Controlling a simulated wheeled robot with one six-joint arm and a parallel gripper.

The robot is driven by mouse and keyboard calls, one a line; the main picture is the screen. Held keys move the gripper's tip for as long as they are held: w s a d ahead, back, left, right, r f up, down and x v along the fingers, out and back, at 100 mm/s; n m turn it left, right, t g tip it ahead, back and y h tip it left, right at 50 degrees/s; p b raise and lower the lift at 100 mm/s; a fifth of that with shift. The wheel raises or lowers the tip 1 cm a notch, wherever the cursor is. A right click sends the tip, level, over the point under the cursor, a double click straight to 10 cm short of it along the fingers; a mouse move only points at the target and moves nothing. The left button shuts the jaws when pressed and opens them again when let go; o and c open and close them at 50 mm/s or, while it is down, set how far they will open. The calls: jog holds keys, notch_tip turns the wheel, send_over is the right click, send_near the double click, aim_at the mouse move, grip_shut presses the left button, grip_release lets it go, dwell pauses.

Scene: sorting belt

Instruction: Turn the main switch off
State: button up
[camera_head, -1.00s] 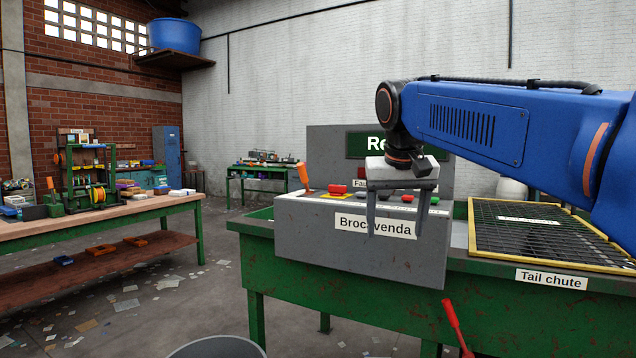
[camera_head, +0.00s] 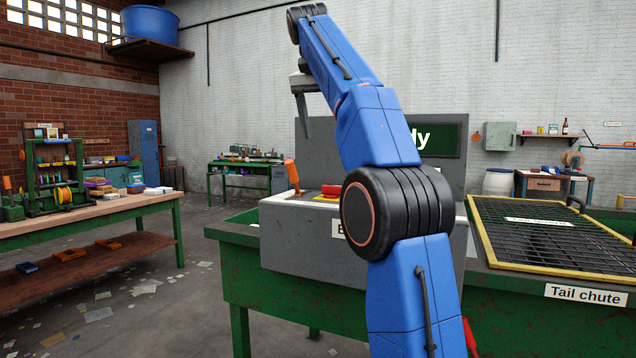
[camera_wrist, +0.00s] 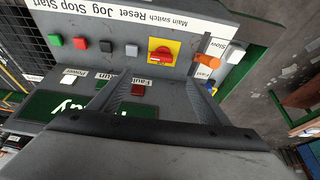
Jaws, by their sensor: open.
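The main switch is a red rotary handle on a yellow plate, on the sloped top of the grey control box. It shows in the wrist view (camera_wrist: 162,54), under its "Main switch" label, and in the head view (camera_head: 331,189), left of my arm. Its handle looks roughly crosswise in the wrist view; I cannot tell its on or off setting. My gripper (camera_head: 301,98) is open and empty, fingers down, above the box and apart from the switch. In the wrist view its two fingers (camera_wrist: 155,84) spread below the switch.
An orange lever (camera_wrist: 207,61) with Slow and Fast labels stands close beside the switch. Several push buttons (camera_wrist: 106,46) line the other side. The upright panel (camera_head: 318,150) with a green sign rises behind. The Tail chute grid (camera_head: 535,235) is at right.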

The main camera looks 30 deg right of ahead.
aim_at(332, 186)
jog(key=x, duration=1.7)
jog(key=shift+w+d, duration=0.15)
jog(key=shift+w, duration=0.15)
jog(key=c, duration=1.1)
jog(key=shift+o, duration=0.2)
